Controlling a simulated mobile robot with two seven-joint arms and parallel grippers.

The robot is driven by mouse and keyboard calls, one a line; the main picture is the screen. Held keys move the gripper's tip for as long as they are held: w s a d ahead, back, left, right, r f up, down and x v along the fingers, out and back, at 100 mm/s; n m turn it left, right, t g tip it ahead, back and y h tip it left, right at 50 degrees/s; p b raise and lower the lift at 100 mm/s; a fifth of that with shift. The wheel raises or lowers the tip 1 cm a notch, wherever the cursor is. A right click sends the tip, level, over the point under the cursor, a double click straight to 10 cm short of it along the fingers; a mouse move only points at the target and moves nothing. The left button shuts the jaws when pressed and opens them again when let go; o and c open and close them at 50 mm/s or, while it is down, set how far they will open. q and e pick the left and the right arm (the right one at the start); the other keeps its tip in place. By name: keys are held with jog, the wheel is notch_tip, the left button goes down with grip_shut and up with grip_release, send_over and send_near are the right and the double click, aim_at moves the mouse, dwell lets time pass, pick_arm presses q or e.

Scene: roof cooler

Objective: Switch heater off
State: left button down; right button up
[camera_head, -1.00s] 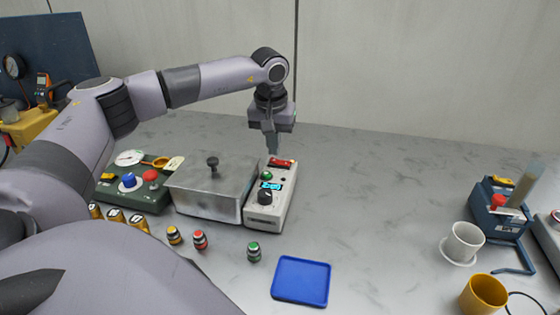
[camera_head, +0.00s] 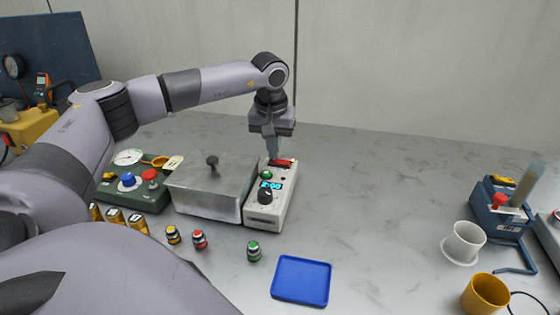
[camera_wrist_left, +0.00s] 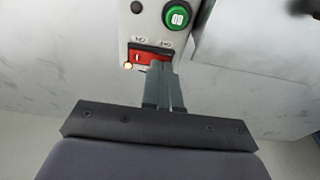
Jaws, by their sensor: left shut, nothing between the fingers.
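The heater is a light grey control box (camera_head: 258,216) attached to a lidded metal bath (camera_head: 207,190) left of centre in the head view. A red rocker switch (camera_head: 283,162) is at its far end. It also carries a green button (camera_head: 266,175), a lit cyan display (camera_head: 271,185) and a black knob (camera_head: 265,196). My left gripper (camera_head: 275,156) is shut and empty, pointing down at the switch. In the left wrist view its fingertips (camera_wrist_left: 157,66) overlap one end of the red rocker (camera_wrist_left: 140,56); a small orange light glows beside it. I cannot tell whether they press it. My right gripper is not in view.
A green device (camera_head: 150,195) with knobs stands left of the bath. Several small capped vials and a blue tray (camera_head: 301,281) lie in front. A white cup (camera_head: 464,241), yellow mug (camera_head: 484,295) and blue device (camera_head: 497,208) stand at right. The middle right is clear.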

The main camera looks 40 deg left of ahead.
pick_arm(q)
jog(key=shift+f, duration=0.3)
notch_tip(320, 180, up, 7)
jog(key=p, duration=0.6)
dwell(0.4)
dwell(0.4)
